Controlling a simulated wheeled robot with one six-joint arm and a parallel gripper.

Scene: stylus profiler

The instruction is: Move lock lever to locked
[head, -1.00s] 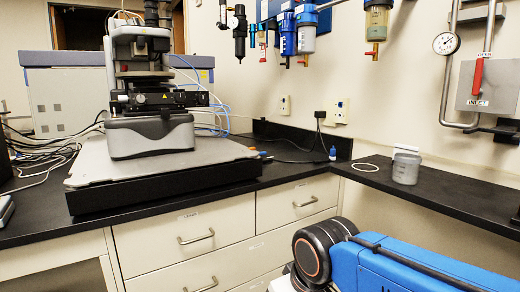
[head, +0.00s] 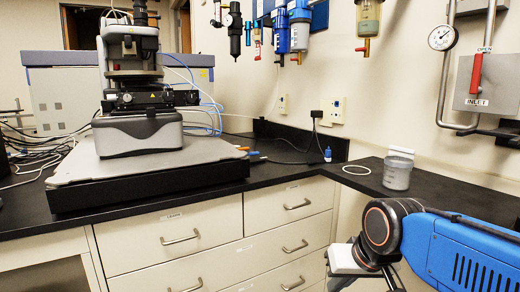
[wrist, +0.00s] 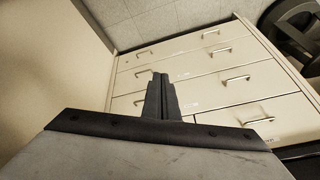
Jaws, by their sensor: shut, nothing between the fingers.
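I cannot make out for certain which part is the lock lever. A red lever (head: 476,75) stands upright on the grey inlet panel (head: 502,90) on the wall at the right of the head view, just below an "OPEN" label. The stylus profiler (head: 138,135) stands on a grey slab on the black bench at the left; no lever on it can be told apart. My gripper (wrist: 160,76) is shut and empty in the wrist view, in front of the cream drawers and touching nothing visible. The head view shows my blue arm at lower right, but not the fingertips.
The black bench (head: 225,200) turns a corner to the right. A grey jar (head: 397,172) and a white ring (head: 356,170) lie on its right part. Cream drawers (head: 180,240) with handles are below. Blue filters (head: 299,30) hang on the wall. A dark chair (wrist: 295,25) shows in the wrist view.

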